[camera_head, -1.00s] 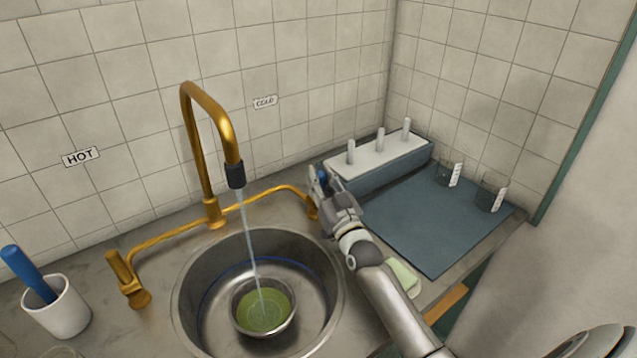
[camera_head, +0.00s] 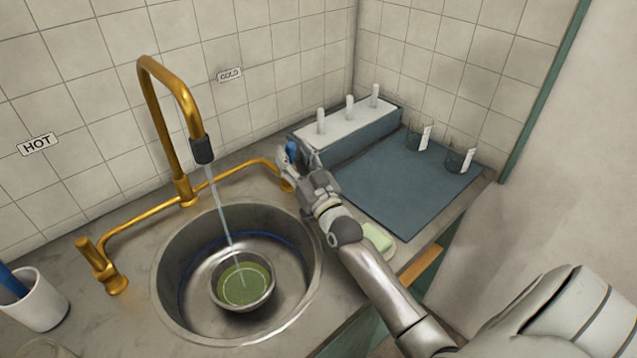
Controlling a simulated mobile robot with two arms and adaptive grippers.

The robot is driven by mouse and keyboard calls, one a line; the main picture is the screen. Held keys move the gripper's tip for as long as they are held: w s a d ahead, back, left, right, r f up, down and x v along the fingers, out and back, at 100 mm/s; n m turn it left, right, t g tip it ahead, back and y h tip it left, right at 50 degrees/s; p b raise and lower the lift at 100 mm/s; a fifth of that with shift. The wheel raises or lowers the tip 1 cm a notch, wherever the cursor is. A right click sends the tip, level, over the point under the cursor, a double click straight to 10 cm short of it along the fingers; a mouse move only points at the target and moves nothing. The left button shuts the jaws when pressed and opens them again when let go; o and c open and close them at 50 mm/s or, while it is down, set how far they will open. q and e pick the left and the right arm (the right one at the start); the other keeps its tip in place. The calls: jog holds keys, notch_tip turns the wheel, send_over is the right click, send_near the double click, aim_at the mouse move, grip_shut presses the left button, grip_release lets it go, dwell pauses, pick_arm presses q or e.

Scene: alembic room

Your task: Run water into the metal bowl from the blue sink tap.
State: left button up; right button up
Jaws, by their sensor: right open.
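The metal bowl (camera_head: 262,298) sits in the round steel sink (camera_head: 172,315) with green content inside. A stream of water (camera_head: 222,215) falls from the dark nozzle of the brass faucet (camera_head: 172,120) into the bowl. The blue tap (camera_head: 291,151) is at the right end of the brass pipe, on the cold side. My right gripper (camera_head: 291,161) is open with its fingers at the blue tap; whether they touch it I cannot tell. The gripper partly hides the tap. My left gripper is out of view.
A brass tap (camera_head: 103,265) stands left of the sink. A white cup (camera_head: 38,303) holds a blue-handled item. Right of my gripper are a rack (camera_head: 350,135) with white pegs, a blue-grey mat (camera_head: 400,185) with two labelled glasses, and green soap (camera_head: 378,236).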

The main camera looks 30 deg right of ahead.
jog(key=s, duration=1.4)
jog(key=shift+s+a+f, duration=0.3)
jog(key=shift+a, duration=0.15)
jog(key=w+g+p, duration=0.1)
jog(key=w+p, duration=0.1)
jog(key=w, duration=0.3)
jog(key=w+g+p, duration=0.1)
jog(key=w+p, duration=0.1)
jog(key=w, duration=0.4)
jog(key=w+d+g+p, duration=0.1)
jog(key=w+p, duration=0.1)
jog(key=w, duration=0.4)
jog(key=shift+r, duration=0.15)
grip_shut()
